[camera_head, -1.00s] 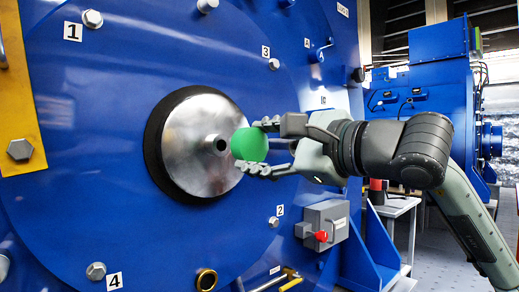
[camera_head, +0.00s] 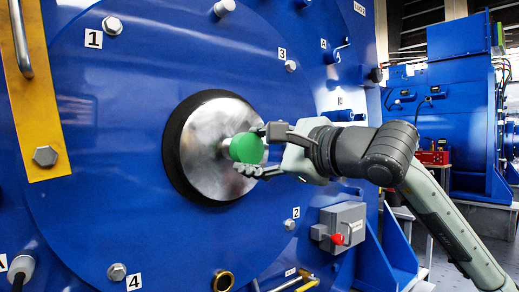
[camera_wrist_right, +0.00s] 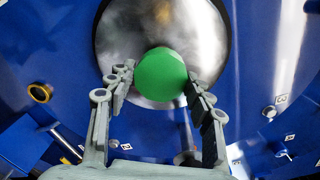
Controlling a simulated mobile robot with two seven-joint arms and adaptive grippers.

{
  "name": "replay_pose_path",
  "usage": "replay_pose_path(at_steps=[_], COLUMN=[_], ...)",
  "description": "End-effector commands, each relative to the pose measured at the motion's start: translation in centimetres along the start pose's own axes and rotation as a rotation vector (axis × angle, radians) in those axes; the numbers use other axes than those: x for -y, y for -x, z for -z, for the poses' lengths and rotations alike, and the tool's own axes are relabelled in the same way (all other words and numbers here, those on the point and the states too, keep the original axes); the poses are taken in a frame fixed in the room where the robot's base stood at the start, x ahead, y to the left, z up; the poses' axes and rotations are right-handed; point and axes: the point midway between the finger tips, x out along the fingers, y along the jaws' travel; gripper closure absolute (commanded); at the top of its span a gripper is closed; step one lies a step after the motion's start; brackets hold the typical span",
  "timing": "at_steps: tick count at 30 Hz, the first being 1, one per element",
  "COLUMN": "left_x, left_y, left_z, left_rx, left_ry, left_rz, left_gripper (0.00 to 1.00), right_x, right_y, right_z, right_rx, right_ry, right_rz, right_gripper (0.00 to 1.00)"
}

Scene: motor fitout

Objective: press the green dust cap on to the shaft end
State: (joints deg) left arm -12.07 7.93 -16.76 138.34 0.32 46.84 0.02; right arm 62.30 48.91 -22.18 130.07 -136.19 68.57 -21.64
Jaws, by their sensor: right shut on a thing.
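The green dust cap (camera_head: 246,148) is between the fingers of my right gripper (camera_head: 257,150), which is shut on it. The cap is in front of the centre of the silvery round hub (camera_head: 205,170). A short length of the shaft end (camera_head: 225,147) shows at the cap's left edge; the cap hides the rest. I cannot tell whether the cap touches the shaft or is over it. In the right wrist view the cap (camera_wrist_right: 161,75) covers the hub's middle, with a finger on each side. My left gripper is not in view.
The blue motor face (camera_head: 120,190) surrounds the hub, with bolts and number labels. A grey box with a red knob (camera_head: 341,229) is below my right arm. A yellow bar with a handle (camera_head: 42,110) is at the left. Another blue machine (camera_head: 455,110) stands behind.

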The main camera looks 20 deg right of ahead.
Motion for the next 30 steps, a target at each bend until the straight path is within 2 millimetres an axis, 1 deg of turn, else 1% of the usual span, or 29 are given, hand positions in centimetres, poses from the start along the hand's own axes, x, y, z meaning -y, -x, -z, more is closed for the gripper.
replay_pose_path(at_steps=[30], left_x=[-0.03], left_y=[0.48], left_z=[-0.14], left_rx=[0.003], left_ry=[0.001], left_rz=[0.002], left_gripper=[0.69], right_x=[0.00], right_y=[0.00], right_z=[-0.03], right_rx=[0.000], right_ry=[0.000], right_rz=[0.000], right_gripper=[0.63])
